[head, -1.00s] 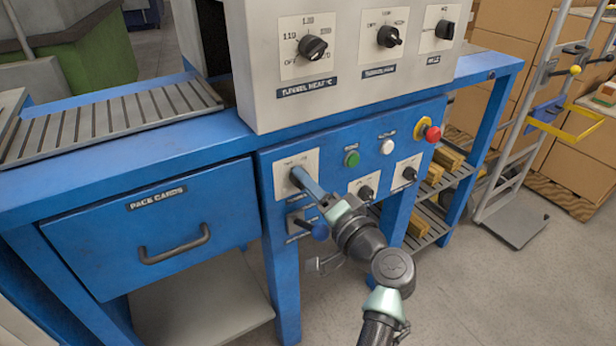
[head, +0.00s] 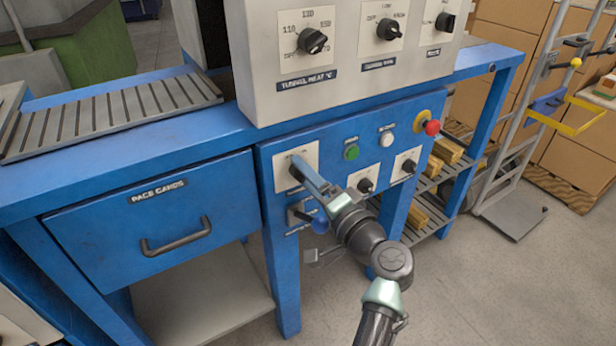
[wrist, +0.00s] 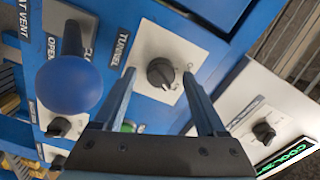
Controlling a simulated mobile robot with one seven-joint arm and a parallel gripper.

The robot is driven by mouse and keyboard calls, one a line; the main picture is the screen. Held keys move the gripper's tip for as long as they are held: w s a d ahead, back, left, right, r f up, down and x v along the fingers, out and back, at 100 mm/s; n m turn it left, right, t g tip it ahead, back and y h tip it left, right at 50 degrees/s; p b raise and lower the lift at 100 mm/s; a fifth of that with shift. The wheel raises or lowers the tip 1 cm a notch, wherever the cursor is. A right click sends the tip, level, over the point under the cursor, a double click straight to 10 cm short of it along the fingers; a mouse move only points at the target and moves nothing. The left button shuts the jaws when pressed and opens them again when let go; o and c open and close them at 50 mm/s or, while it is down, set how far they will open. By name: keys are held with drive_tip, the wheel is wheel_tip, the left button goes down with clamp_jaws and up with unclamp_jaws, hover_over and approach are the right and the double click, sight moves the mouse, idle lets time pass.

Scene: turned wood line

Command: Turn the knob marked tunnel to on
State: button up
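The tunnel knob (wrist: 160,73) is a dark round knob on a white plate beside a label reading TUNNEL. In the wrist view it shows between my fingertips, with clear space on both sides. Its pointer seems to lean to the lower right there; the plate's small marks are too blurred to read surely. My gripper (wrist: 159,72) is open and faces the plate; I cannot tell whether the tips reach around the knob. In the head view my gripper (head: 297,164) is at the white plate (head: 283,179) on the blue front panel and hides most of the knob.
A blue ball-ended vent lever (wrist: 68,87) stands out close to my gripper; it also shows in the head view (head: 320,226). Nearby are a green button (head: 351,152), a white button (head: 387,139), a red stop button (head: 432,127) and a drawer (head: 155,222).

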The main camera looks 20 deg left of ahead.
drive_tip(key=p+v, duration=0.2)
drive_tip(key=v, duration=1.1)
drive_tip(key=shift+p, duration=0.3)
